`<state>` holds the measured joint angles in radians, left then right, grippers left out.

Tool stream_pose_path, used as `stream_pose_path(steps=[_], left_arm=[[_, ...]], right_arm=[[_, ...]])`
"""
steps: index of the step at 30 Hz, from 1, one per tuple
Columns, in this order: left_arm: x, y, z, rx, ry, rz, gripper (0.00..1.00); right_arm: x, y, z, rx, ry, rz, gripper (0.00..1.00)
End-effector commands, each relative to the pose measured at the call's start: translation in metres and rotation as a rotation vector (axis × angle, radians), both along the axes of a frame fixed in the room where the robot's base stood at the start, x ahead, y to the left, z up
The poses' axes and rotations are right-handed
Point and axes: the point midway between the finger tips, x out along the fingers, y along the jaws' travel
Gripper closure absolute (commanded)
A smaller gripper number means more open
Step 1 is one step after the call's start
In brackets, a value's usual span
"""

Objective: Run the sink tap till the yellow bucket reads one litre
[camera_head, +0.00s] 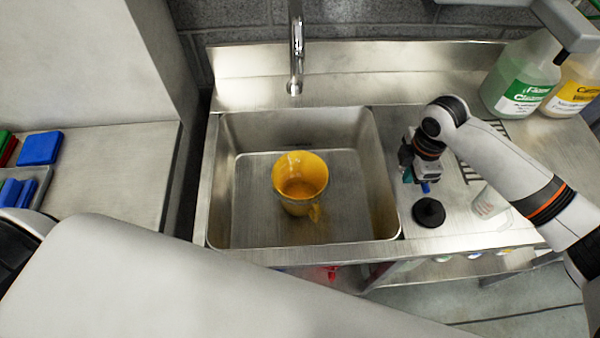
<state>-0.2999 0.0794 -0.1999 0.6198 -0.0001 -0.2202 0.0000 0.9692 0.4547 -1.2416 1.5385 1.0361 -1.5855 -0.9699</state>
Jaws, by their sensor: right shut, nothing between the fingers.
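The yellow bucket (290,203) stands upright on the floor of the steel sink (250,215), its handle towards the lower right. A pale glint shows inside its far wall; I cannot read any level mark or tell whether it holds water. The chrome tap (297,50) hangs over the back edge of the sink, its spout above and behind the bucket. I see no clear stream under it. My right gripper (425,187) is shut and empty above the counter right of the sink, just behind a black round knob (429,212). My left gripper is not in view.
A green-labelled bottle (522,75) and a yellow-labelled bottle (575,90) stand at the back right. A small clear beaker (489,203) stands near my right forearm.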

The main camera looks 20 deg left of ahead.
Motion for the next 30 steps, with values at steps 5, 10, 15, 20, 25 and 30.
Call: stream_pose_path(steps=[5,10,15,20,25,30], left_arm=[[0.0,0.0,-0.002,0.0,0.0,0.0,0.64],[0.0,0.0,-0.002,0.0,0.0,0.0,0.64],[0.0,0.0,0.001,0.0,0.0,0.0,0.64],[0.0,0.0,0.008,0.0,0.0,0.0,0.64],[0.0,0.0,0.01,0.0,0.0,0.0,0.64],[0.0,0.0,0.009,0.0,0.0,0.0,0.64]], right_arm=[[0.0,0.0,-0.01,0.0,0.001,0.001,1.0],[0.0,0.0,-0.01,0.0,0.001,0.001,1.0],[0.0,-0.003,-0.009,0.0,0.001,0.0,1.0],[0.0,-0.015,-0.008,0.0,0.001,-0.002,1.0],[0.0,-0.023,-0.01,0.0,0.001,0.0,1.0],[0.0,-0.022,-0.01,0.0,0.0,0.001,1.0]])
